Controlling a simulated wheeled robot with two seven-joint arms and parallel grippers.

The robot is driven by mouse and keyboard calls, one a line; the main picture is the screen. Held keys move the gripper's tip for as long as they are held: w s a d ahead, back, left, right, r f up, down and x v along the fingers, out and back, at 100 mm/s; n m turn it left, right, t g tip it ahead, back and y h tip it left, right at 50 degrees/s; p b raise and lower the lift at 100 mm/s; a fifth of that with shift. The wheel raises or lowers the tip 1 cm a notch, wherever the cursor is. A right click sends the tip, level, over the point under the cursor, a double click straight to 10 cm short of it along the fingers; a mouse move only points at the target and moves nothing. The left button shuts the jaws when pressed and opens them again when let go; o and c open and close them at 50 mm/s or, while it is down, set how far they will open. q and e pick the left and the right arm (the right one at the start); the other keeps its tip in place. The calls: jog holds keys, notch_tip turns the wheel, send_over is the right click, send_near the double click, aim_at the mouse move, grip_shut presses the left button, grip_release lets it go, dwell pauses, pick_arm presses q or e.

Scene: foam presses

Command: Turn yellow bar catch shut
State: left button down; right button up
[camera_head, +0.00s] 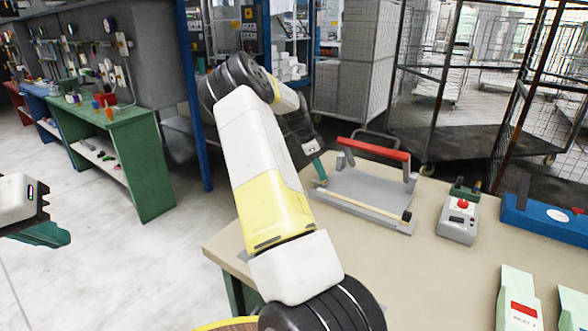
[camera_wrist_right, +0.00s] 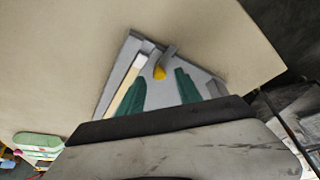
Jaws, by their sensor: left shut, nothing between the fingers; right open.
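A foam press with a grey base (camera_head: 365,190) and a raised red bar (camera_head: 373,148) stands on the table. In the right wrist view, a yellow catch (camera_wrist_right: 159,73) with a grey lever sits at the press corner. My right gripper (camera_wrist_right: 160,86) is open, its green fingers either side of the catch in the picture; contact cannot be told. In the head view, its green finger (camera_head: 319,167) is at the press's left end. My left gripper (camera_head: 52,234) is shut and empty, far left over the floor.
A grey control box with a red button (camera_head: 461,212) stands right of the press. A blue box (camera_head: 545,218) lies further right, and pale green cartons (camera_head: 518,300) stand at front right. The tabletop (camera_head: 430,270) before the press is clear.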

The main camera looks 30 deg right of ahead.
jog(key=shift+x, duration=0.9)
grip_shut()
